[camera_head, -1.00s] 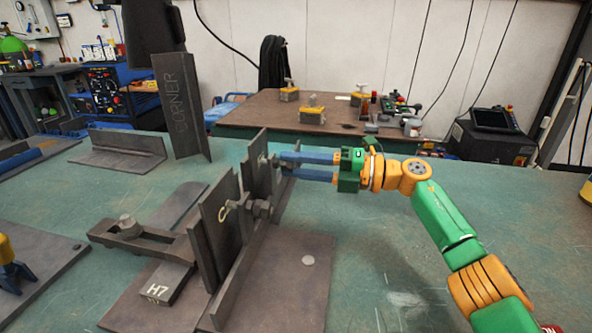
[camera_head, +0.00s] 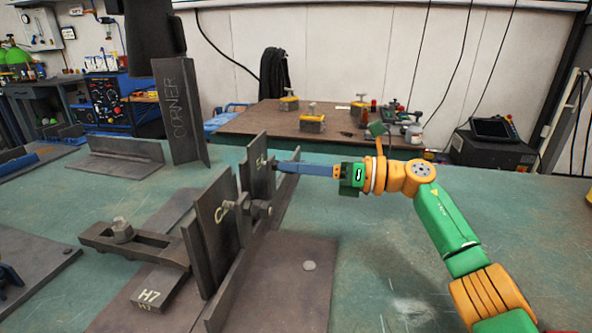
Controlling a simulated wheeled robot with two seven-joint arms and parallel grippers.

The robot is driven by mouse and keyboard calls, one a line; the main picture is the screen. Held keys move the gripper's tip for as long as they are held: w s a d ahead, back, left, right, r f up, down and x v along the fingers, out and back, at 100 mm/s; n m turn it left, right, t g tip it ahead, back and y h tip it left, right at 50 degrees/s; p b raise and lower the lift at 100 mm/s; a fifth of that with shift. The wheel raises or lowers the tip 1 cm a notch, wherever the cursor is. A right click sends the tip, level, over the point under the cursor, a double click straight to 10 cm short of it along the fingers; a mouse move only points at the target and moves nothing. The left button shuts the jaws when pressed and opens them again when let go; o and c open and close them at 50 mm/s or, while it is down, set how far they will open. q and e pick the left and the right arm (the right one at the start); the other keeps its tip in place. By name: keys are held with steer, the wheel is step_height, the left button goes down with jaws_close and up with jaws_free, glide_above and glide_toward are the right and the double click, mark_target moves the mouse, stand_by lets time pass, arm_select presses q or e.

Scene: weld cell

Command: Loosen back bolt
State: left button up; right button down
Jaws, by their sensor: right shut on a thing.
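The dark steel fixture has two upright plates standing along a rail. The back bolt (camera_head: 272,163) sits at the back upright plate (camera_head: 257,172), small and mostly hidden by my fingertips. My right gripper (camera_head: 277,165) comes in level from the right, its blue fingers shut on the back bolt. The fingers overlap in this view, so only one shows clearly. The front bolt (camera_head: 262,208) sits in the nearer upright plate (camera_head: 215,235), apart from my gripper. My left gripper is not in view.
A clamp bar with a bolt (camera_head: 122,230) and a block marked H7 (camera_head: 150,288) lie left of the plates. A tall plate marked CORNER (camera_head: 180,110) and an angle piece (camera_head: 115,150) stand behind. The green table (camera_head: 420,270) is clear at right.

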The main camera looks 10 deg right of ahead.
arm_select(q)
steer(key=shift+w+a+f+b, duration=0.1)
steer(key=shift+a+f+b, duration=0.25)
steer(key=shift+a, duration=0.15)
arm_select(e)
steer(key=n, duration=0.5)
steer(key=shift+f, duration=0.2)
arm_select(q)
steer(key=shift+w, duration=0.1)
arm_select(e)
steer(key=shift+n, duration=0.3)
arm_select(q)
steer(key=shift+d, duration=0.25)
arm_select(e)
steer(key=c, duration=0.6)
jaws_free()
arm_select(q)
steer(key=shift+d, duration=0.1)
arm_select(e)
steer(key=shift+r, duration=0.1)
